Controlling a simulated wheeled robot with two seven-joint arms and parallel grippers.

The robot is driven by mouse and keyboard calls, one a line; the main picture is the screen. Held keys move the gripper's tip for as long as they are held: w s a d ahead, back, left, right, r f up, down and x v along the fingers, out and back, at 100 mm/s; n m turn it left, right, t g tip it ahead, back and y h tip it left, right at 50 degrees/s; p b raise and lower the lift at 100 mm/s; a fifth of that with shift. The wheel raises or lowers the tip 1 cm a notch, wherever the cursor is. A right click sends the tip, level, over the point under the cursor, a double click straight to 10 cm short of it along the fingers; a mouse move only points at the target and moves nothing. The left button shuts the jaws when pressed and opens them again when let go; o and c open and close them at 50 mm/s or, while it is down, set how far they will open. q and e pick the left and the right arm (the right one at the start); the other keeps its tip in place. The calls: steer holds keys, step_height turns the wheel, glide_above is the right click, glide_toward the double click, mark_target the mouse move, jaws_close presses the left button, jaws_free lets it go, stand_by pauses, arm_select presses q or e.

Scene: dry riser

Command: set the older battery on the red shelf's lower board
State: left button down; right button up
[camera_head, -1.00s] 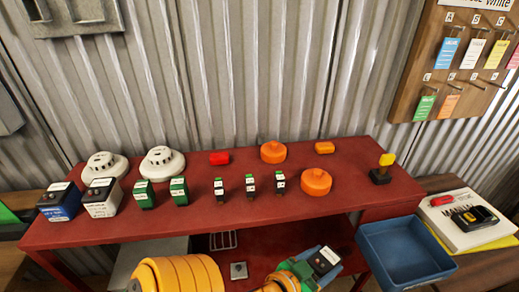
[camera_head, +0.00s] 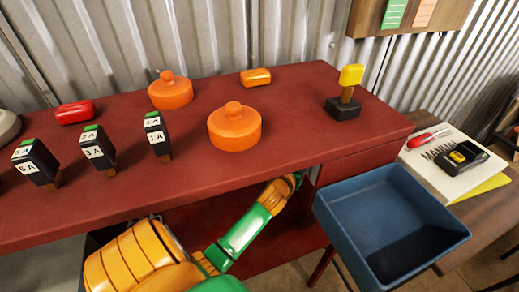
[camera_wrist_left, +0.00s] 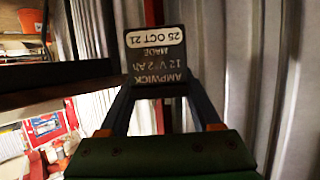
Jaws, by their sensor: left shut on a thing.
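My left gripper (camera_wrist_left: 158,92) is shut on a dark battery (camera_wrist_left: 155,55) in the left wrist view. Its label reads Ampwick, 12 V 2 Ah, made 25 OCT 21, upside down in that view. In the head view my left arm reaches under the upper board (camera_head: 300,115) of the red shelf; the upper board hides the gripper and battery there. The lower board (camera_head: 290,245) shows partly below it, dark red, with bare room near the arm. I cannot tell whether the battery touches it. My right gripper is not in view.
A blue bin (camera_head: 335,225) stands at the right, close to the arm. Corrugated wall behind.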

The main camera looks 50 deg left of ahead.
arm_select(q)
step_height(320, 180, down, 8)
steer(key=b, duration=0.3)
steer(key=shift+r, duration=0.2)
steer(key=shift+f, duration=0.1)
steer(key=shift+c, duration=2.4)
jaws_free()
steer(key=o, duration=0.4)
